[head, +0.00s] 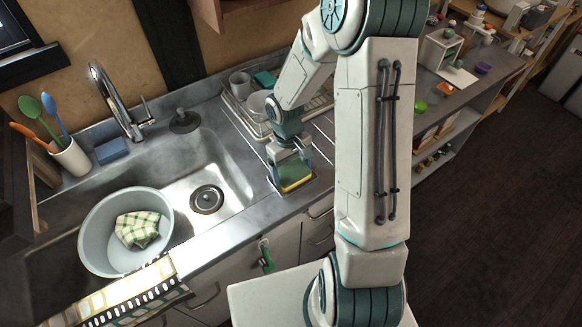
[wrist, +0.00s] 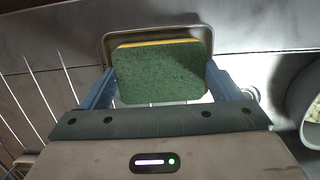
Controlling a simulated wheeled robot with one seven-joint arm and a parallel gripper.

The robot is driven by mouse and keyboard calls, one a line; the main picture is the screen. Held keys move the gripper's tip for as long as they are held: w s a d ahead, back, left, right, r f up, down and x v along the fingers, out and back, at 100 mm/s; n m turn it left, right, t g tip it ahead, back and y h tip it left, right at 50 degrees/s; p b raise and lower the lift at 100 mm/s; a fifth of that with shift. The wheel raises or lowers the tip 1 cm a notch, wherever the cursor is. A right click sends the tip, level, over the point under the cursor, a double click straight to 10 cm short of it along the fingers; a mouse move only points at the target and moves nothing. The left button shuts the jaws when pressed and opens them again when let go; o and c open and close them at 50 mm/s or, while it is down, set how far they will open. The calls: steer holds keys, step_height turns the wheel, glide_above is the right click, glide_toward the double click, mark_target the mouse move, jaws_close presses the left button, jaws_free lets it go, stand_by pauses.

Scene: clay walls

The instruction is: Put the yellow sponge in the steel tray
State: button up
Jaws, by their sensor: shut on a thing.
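The yellow sponge (head: 297,184) has a green scouring side and is between the fingers of my gripper (head: 291,164), low over the counter right of the sink. In the wrist view the sponge (wrist: 160,72) shows its green face with a thin yellow edge along the top. My gripper (wrist: 160,88) is shut on it, a finger at each side. The steel tray (wrist: 106,42) shows its rim around and behind the sponge in the wrist view. The sponge hides most of the tray floor, and I cannot tell whether it touches it.
A dish rack (head: 245,118) with a mug (head: 240,83) stands just behind my gripper. The sink (head: 226,172) to the left holds a grey basin (head: 94,239) with a checked cloth (head: 138,229). A blue sponge (head: 111,151) lies behind the sink near the tap (head: 120,105).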

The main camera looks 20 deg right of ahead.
mark_target(289, 167)
steer(key=shift+f, duration=0.2)
steer(key=o, duration=0.8)
step_height(289, 167, up, 12)
steer(key=w+f, duration=0.1)
steer(key=w, duration=0.1)
steer(key=s+r+m+t, duration=0.3)
steer(key=s+r, duration=0.8)
steer(key=s, duration=0.5)
steer(key=shift+s+a+r+m+t+b, duration=0.15)
steer(key=shift+s+r+m+t+b, duration=0.15)
steer(key=shift+t, duration=0.6)
steer(key=shift+w, duration=0.1)
